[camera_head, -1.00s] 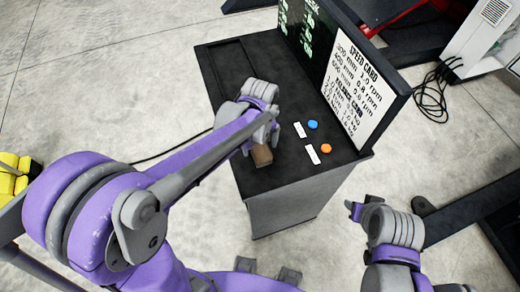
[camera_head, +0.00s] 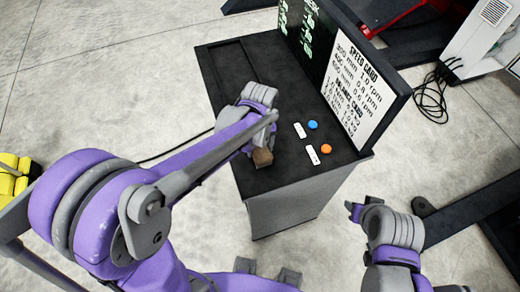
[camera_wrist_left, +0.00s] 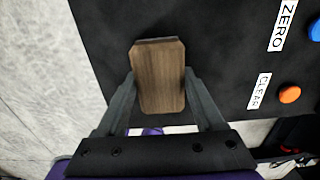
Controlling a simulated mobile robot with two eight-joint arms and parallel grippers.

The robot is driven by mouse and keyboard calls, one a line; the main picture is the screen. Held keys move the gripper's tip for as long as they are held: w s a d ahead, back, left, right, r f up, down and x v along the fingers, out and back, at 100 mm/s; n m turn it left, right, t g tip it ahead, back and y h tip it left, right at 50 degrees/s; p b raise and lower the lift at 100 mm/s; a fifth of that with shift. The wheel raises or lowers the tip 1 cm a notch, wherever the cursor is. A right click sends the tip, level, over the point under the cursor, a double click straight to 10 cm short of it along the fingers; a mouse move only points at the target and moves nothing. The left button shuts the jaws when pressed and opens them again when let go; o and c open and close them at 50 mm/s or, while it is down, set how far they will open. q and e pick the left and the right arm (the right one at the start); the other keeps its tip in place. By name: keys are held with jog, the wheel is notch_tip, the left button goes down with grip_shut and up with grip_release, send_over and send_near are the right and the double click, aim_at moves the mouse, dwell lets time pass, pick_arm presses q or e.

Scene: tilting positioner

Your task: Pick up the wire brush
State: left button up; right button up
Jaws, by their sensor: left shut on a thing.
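The wire brush shows as a brown wooden block (camera_head: 262,157) over the black top of the console, near its front edge. In the left wrist view its wooden back (camera_wrist_left: 158,78) stands between the two grey fingers, with one finger against each side. My left gripper (camera_head: 261,147) is shut on it. Its bristles are hidden, and I cannot tell whether it touches the top. My right gripper (camera_head: 358,211) is off to the right of the console, apart from the brush; its fingers do not show clearly.
The black console top (camera_head: 235,85) has a blue button (camera_head: 312,125), an orange button (camera_head: 326,149) and small white labels. A raised panel with a speed card (camera_head: 357,95) stands along its right side. Black cables (camera_head: 432,95) lie on the floor at right.

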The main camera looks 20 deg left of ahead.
pick_arm(q)
notch_tip(320, 180, up, 10)
jog(key=shift+r+p, duration=0.1)
jog(key=shift+p, duration=0.2)
dwell(0.3)
jog(key=o, duration=1)
jog(key=shift+c, duration=0.2)
jog(key=c, duration=0.7)
jog(key=shift+o, duration=0.2)
